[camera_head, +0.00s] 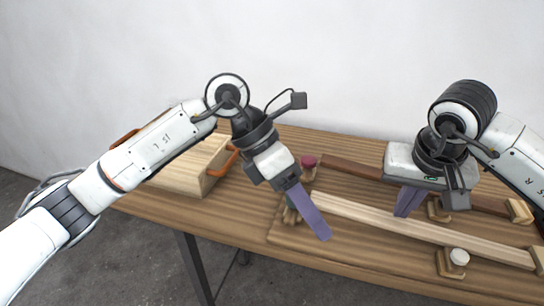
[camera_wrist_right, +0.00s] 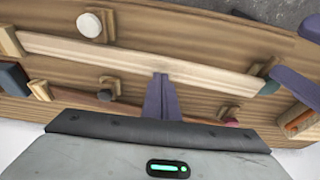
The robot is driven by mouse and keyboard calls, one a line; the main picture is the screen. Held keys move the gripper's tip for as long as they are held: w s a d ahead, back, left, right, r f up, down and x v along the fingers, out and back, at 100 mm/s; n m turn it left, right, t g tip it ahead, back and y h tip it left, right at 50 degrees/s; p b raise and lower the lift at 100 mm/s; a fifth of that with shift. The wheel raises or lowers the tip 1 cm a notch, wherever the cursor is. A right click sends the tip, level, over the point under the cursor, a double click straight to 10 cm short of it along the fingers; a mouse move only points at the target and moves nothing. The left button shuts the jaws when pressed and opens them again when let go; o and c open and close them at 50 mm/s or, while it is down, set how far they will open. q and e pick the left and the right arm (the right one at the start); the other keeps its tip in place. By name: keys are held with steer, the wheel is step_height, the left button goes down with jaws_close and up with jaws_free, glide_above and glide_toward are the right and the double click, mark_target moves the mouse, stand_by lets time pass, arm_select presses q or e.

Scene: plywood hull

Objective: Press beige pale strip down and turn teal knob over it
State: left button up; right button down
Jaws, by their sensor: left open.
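The beige pale strip (camera_head: 420,228) lies lengthwise across the board on the table; it also shows in the right wrist view (camera_wrist_right: 110,57). The teal knob (camera_wrist_right: 270,87) is by the strip's right end in the right wrist view. In the head view my left gripper largely hides that end. My left gripper (camera_head: 324,236) is open, seen edge-on, its purple fingers slanting down in front of that end. My right gripper (camera_head: 402,214) is shut, its purple fingers (camera_wrist_right: 160,80) pointing down at the strip's middle. I cannot tell whether they touch it.
A dark brown strip (camera_head: 350,168) lies behind the beige one. A red knob (camera_head: 309,161) stands at its left end and a white knob (camera_head: 459,256) stands in front of the beige strip. A wooden box (camera_head: 178,172) with orange handles is at the left.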

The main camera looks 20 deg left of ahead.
mark_target(293, 208)
arm_select(q)
steer(key=w+a+r+t+y, duration=0.35)
steer(key=a+r, duration=0.25)
steer(key=a, duration=0.2)
steer(key=shift+n+g, duration=0.25)
steer(key=shift+n, duration=0.05)
steer(key=x, duration=0.7)
steer(key=w+x, duration=0.1)
steer(key=x, duration=0.3)
steer(key=shift+w+d+f, duration=0.1)
steer(key=shift+d+f, duration=0.05)
steer(key=shift+c, duration=0.6)
steer(key=c, duration=0.9)
steer(key=shift+c, duration=0.2)
arm_select(e)
steer(key=shift+f, duration=0.15)
steer(key=shift+f, duration=0.75)
